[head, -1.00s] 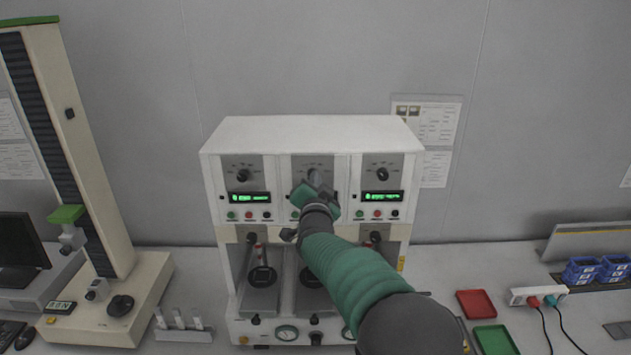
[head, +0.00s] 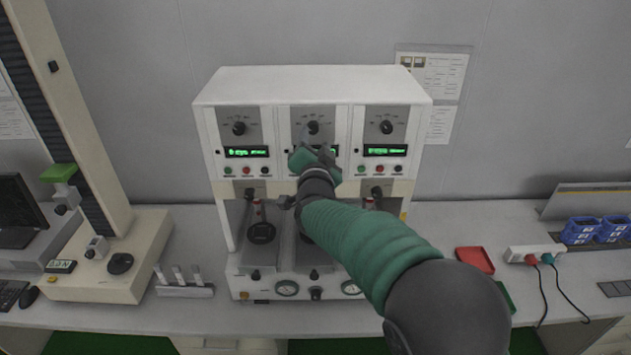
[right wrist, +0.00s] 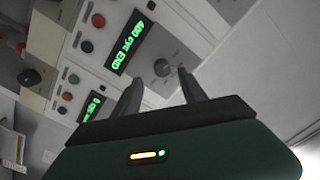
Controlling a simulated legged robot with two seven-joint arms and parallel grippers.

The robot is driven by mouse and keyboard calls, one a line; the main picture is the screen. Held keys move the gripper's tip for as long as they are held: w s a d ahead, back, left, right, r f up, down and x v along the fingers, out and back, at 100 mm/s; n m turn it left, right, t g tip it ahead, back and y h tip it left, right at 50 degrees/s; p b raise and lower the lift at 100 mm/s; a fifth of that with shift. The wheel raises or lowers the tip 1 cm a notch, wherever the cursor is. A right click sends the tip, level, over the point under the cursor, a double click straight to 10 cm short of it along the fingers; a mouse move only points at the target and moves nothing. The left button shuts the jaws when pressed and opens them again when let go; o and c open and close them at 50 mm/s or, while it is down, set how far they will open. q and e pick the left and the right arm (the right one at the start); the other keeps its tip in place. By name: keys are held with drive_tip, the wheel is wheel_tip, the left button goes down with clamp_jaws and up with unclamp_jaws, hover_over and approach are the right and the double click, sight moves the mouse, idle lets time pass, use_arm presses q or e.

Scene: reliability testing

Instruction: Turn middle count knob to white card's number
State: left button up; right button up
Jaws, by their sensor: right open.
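The middle count knob (head: 313,128) is a black dial on a grey plate in the central panel of the white test machine (head: 320,85). My right gripper (head: 315,143) is open just below and in front of it, covering part of the middle green display (head: 331,151). In the right wrist view, a dark knob (right wrist: 162,67) lies just beyond the open fingertips (right wrist: 158,83), with no visible contact. A lit green display (right wrist: 132,43) is beside it, its digits not surely readable. I cannot make out a numbered white card. My left gripper is not in view.
Similar left (head: 239,128) and right (head: 386,127) knobs flank the middle one, with buttons below. White sheets (head: 440,75) hang on the wall. A red tray (head: 475,260) and power strip (head: 533,254) lie at right. A tall column tester (head: 85,150) stands at left.

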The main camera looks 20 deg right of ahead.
drive_tip(key=v, duration=1.4)
drive_tip(key=shift+s+a, duration=0.15)
drive_tip(key=shift+a, duration=0.1)
drive_tip(key=shift+b, duration=0.3)
drive_tip(key=shift+f, duration=0.1)
